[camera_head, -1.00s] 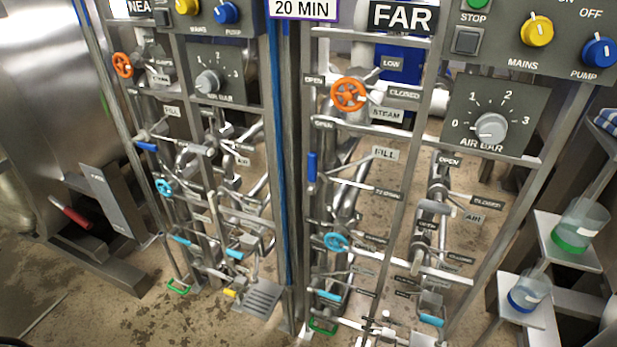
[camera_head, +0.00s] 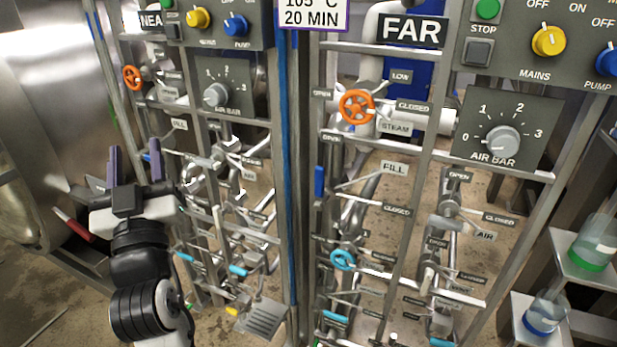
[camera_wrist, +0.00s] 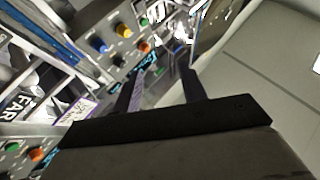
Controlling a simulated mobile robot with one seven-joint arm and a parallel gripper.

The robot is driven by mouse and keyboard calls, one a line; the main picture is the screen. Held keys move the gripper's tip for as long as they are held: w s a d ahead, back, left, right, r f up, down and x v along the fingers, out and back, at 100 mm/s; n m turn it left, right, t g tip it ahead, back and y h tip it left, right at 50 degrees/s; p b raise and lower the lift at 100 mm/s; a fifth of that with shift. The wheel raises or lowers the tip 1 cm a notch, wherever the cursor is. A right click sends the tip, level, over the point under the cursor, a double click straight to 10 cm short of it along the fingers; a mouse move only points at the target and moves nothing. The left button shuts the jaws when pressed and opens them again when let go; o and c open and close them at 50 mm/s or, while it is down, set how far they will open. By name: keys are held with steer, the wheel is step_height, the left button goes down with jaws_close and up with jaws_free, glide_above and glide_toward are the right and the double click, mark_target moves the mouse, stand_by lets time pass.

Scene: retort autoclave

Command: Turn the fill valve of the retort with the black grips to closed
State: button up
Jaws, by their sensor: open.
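The far panel's fill valve has a blue lever (camera_head: 319,181) that stands upright, below an OPEN label (camera_head: 331,139) and left of the FILL label (camera_head: 393,168). Its CLOSED label (camera_head: 397,209) is lower right. The near panel also has a FILL label (camera_head: 180,124); its blue lever is hidden around my gripper. My gripper (camera_head: 134,165) is open and empty, fingers up, in front of the near panel's left side. In the wrist view my gripper (camera_wrist: 162,75) has nothing between its fingers. No black grips are clearly visible; a red grip (camera_head: 72,226) shows at far left.
An orange steam wheel (camera_head: 357,106) and a light-blue wheel (camera_head: 343,260) are above and below the far fill lever. Metal frame posts and blue pipes (camera_head: 288,200) separate the panels.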

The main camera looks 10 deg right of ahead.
steer(key=w+d+f+m+g+h, duration=0.25)
steer(key=d+f+h, duration=0.2)
steer(key=d, duration=0.25)
steer(key=w+d+f+m+g+h, duration=0.25)
steer(key=d+f+h, duration=0.2)
steer(key=d, duration=0.25)
steer(key=m+g+h, duration=0.4)
glide_toward(318, 172)
steer(key=p+x, duration=0.2)
steer(key=x, duration=0.8)
steer(key=shift+w+d, duration=0.25)
steer(key=shift+d, duration=0.05)
steer(key=shift+c, duration=0.3)
jaws_close()
